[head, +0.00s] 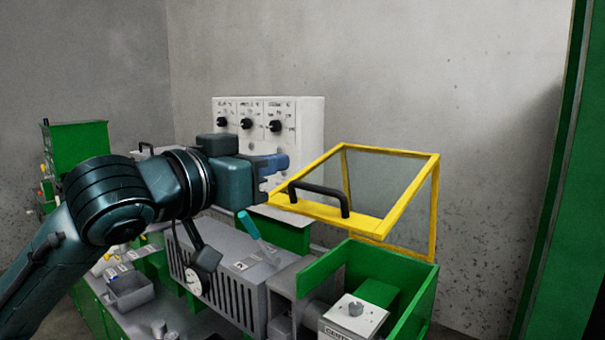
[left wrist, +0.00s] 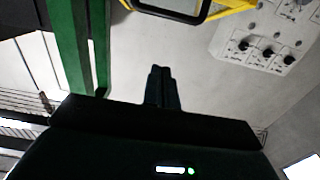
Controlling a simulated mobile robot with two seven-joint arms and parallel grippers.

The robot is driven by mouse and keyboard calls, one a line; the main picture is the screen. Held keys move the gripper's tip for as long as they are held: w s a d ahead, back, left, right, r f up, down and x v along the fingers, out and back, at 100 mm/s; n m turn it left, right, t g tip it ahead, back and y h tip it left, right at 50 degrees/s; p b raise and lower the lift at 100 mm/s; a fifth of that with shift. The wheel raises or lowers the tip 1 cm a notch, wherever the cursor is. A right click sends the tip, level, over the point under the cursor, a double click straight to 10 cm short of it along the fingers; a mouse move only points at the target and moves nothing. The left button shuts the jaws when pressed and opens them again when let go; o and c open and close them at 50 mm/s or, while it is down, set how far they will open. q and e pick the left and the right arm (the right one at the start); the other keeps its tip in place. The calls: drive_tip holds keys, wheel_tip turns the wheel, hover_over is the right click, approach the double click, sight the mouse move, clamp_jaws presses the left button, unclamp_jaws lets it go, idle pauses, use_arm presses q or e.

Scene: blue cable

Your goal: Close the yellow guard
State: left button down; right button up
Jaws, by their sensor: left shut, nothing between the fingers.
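The yellow guard (head: 372,225) is a yellow frame with clear panels, raised above the green machine housing (head: 405,268). Its black handle (head: 320,192) is on the front bar. My left gripper (head: 284,161) is shut and empty, just left of the guard and a little above the handle. In the left wrist view the shut fingers (left wrist: 160,75) point toward a dark handle (left wrist: 172,8) at the top edge, with part of the yellow frame (left wrist: 232,15) beside it. The fingers look apart from the handle. My right gripper is not in view.
A white control panel (head: 305,120) with black knobs stands behind my left gripper. A green post (head: 560,180) stands at the right. Open air lies above the guard.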

use_arm(q)
drive_tip(key=p+x, duration=0.3)
drive_tip(key=x, duration=0.6)
drive_tip(key=f, duration=0.3)
drive_tip(key=shift+s+a+f, duration=0.2)
drive_tip(key=shift+s+f, duration=0.1)
drive_tip(key=shift+f, duration=0.05)
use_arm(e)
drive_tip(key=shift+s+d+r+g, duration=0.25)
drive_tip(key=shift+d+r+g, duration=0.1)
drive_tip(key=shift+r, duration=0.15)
use_arm(q)
drive_tip(key=shift+f, duration=0.1)
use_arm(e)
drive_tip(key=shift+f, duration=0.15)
